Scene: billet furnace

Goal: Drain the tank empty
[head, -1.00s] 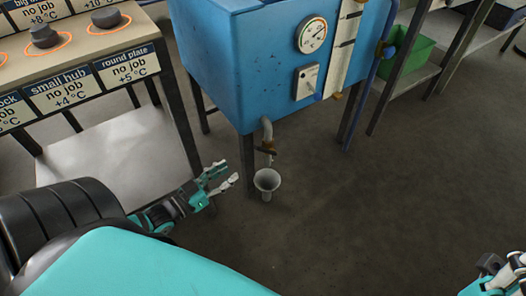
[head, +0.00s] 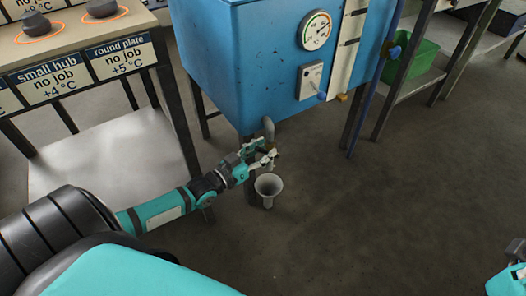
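The blue tank (head: 260,70) stands on dark legs at the upper middle of the head view. A grey drain pipe (head: 268,128) bends down from its underside. A pale funnel-shaped drain (head: 268,186) stands on the floor below the pipe. My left gripper (head: 268,157) is at the pipe's lower end, just above the drain. Its fingers overlap the brown drain valve seen earlier, which is now mostly hidden. I cannot tell whether they are closed on it. My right arm shows only in part at the lower right edge, and its fingers are out of view.
A round gauge (head: 315,30) and a small control box with a lever (head: 311,80) are on the tank front. A job table (head: 80,40) with labels stands at left above a pale lower shelf (head: 110,160). A green bin (head: 412,62) sits on a shelf at right. The floor at right is clear.

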